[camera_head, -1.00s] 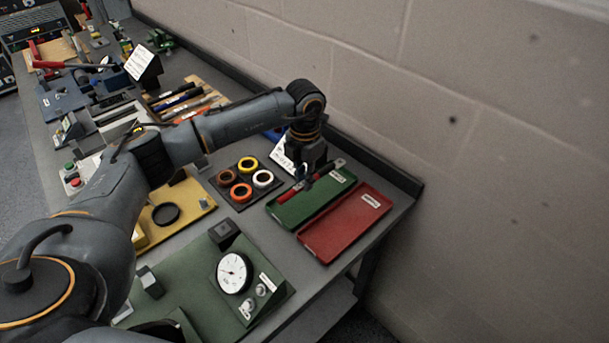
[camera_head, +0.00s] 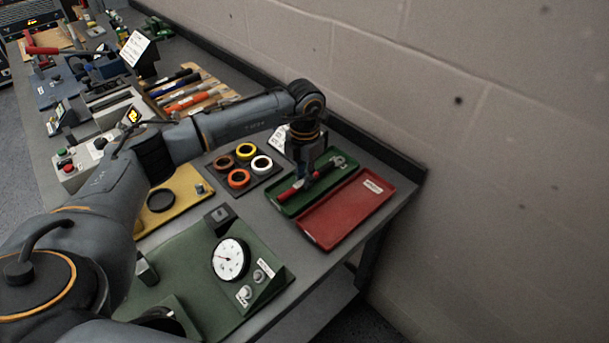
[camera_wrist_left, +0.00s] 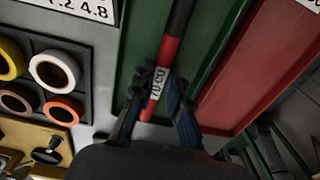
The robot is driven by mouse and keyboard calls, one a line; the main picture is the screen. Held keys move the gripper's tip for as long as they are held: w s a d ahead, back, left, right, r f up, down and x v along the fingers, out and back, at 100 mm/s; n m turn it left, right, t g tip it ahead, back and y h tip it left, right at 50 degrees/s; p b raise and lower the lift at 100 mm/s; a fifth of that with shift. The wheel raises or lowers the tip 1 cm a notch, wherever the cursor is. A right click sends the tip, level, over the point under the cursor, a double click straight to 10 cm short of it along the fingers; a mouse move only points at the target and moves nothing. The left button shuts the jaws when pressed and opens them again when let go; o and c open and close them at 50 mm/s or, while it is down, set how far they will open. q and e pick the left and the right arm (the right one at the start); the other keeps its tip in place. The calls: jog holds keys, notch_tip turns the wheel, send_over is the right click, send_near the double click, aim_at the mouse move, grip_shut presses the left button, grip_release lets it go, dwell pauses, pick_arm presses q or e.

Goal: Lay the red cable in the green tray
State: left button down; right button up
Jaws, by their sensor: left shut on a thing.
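The red cable (camera_head: 289,193) has a red sleeve and dark sections. It lies lengthwise over the green tray (camera_head: 312,197), within its outline; I cannot tell whether it touches the floor of the tray. My left gripper (camera_head: 304,180) points down over the tray and is shut on the cable. In the left wrist view, the fingers (camera_wrist_left: 162,100) close around the red sleeve (camera_wrist_left: 169,48) at a white printed label. The green tray (camera_wrist_left: 217,62) shows on both sides of the cable there. The fingers hide part of the cable. My right gripper is not in view.
The red tray (camera_head: 340,215) lies right beside the green one, empty. A dark holder with several tape rolls (camera_head: 238,178) stands to the left. A green panel with a round gauge (camera_head: 230,259) is nearer. The wall rises behind the bench edge.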

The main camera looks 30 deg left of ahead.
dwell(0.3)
pick_arm(q)
jog(key=shift+f+b, duration=0.2)
jog(key=shift+b, duration=0.1)
dwell(0.3)
jog(key=c, duration=1.2)
grip_release()
jog(key=shift+r+p, duration=1.95)
jog(key=shift+r, duration=1.55)
